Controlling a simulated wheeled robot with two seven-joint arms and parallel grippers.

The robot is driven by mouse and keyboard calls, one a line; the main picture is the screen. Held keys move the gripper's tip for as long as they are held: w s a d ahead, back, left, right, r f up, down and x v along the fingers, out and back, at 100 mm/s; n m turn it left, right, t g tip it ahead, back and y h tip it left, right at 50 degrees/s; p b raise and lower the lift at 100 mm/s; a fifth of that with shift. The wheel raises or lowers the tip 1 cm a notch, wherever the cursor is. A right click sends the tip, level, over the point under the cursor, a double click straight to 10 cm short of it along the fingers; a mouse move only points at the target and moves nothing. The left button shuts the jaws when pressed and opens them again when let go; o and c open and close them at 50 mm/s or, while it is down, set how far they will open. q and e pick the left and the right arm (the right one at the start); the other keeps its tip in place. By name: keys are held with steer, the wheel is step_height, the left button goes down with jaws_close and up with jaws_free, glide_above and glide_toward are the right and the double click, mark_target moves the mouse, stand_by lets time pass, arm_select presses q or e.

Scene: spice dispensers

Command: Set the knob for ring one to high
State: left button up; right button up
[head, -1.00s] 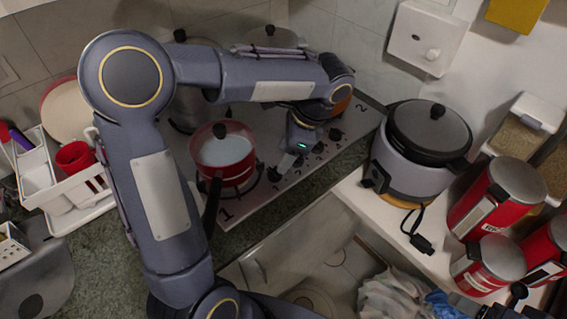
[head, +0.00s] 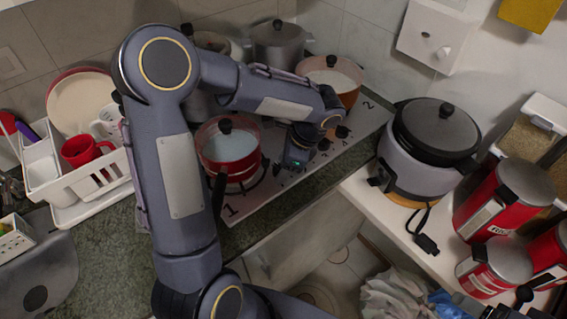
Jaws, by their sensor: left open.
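The stove (head: 243,207) has a printed 1 at its near left end and a 2 at its far right end. A row of small knobs (head: 325,144) runs along its front strip between those numbers. My left gripper (head: 284,170) is open and points down over the strip, right of the red pot (head: 230,172). I cannot tell whether the fingers touch a knob. My right gripper is not in view.
An orange pot (head: 345,80) and a grey pot (head: 279,45) stand at the back. A white dish rack (head: 90,190) is at left, and a rice cooker (head: 400,160) is on the right counter.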

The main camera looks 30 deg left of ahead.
arm_select(q)
steer(key=c, duration=1)
steer(key=m+t, duration=0.1)
steer(key=m, duration=0.2)
steer(key=shift+s+r+y, duration=0.1)
steer(key=shift+s+y, duration=0.05)
steer(key=shift+y, duration=0.15)
steer(key=m+t, duration=0.1)
steer(key=m, duration=0.1)
steer(key=shift+m+p, duration=0.3)
steer(key=o, duration=1)
steer(key=shift+d, duration=0.1)
steer(key=v, duration=0.7)
steer(key=shift+r, duration=0.35)
steer(key=shift+s+d, duration=0.1)
